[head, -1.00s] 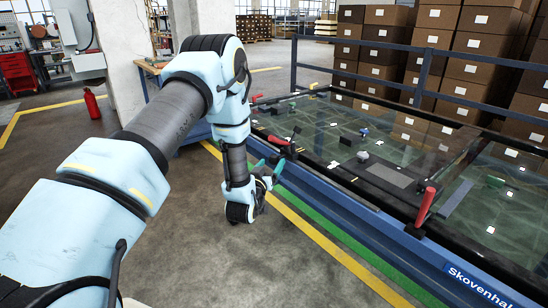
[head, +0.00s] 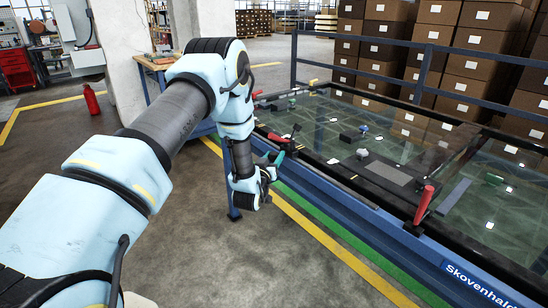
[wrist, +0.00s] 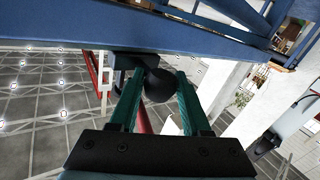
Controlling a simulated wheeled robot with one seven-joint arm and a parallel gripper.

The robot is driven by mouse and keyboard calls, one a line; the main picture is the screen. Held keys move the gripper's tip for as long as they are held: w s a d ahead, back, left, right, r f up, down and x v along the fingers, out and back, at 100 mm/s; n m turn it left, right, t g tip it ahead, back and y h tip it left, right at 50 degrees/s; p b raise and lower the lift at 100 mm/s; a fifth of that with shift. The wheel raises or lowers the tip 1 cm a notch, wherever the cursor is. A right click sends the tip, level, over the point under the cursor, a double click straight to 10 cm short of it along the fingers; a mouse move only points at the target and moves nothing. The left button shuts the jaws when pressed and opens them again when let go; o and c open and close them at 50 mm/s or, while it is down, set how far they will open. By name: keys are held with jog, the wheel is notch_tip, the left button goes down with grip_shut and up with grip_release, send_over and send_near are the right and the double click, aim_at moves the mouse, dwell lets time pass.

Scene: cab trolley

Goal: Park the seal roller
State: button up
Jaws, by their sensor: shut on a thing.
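In the wrist view a dark round knob (wrist: 160,86) sits between the two teal fingers of my gripper (wrist: 160,80), which is shut on it. A dark block beside the knob sits under a blue beam. I cannot tell from these frames whether the knob belongs to the seal roller. In the head view my gripper (head: 277,158) is low at the near left side of the glass-topped frame, its teal fingertips close to the blue edge. What it holds is too small to make out there.
The glass-topped frame (head: 375,190) has a blue side rail, with a red-handled clamp (head: 424,204) at the near right and smaller red-handled ones farther left. Small parts lie on the glass. Stacked boxes (head: 475,75) stand behind a blue railing. The floor in front is clear.

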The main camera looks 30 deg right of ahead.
grip_shut()
dwell(0.8)
